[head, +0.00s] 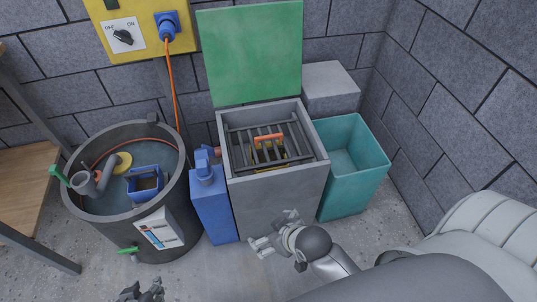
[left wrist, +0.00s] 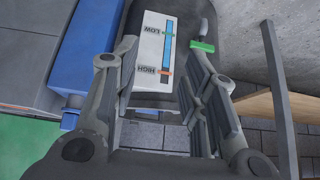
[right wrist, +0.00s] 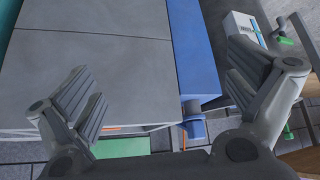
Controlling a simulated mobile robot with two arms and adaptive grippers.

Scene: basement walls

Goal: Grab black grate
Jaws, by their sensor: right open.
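The black grate (head: 293,141) is a set of dark parallel bars in the open top of the grey box (head: 278,205). An orange handle (head: 268,137) with a yellow part below it shows in the middle of the grate; I cannot tell how it is attached. My right gripper (head: 273,231) is open and empty, low in front of the box and apart from the grate. The right wrist view shows its spread fingers (right wrist: 165,90) before the box's grey side. My left gripper (head: 142,290) is open and empty at the bottom edge of the head view.
The green lid (head: 250,52) stands raised behind the box. A blue container (head: 212,205) and a dark round tub (head: 165,222) with several items stand left. A teal bin (head: 350,185) and a grey block (head: 330,82) stand right. Grey walls close the corner.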

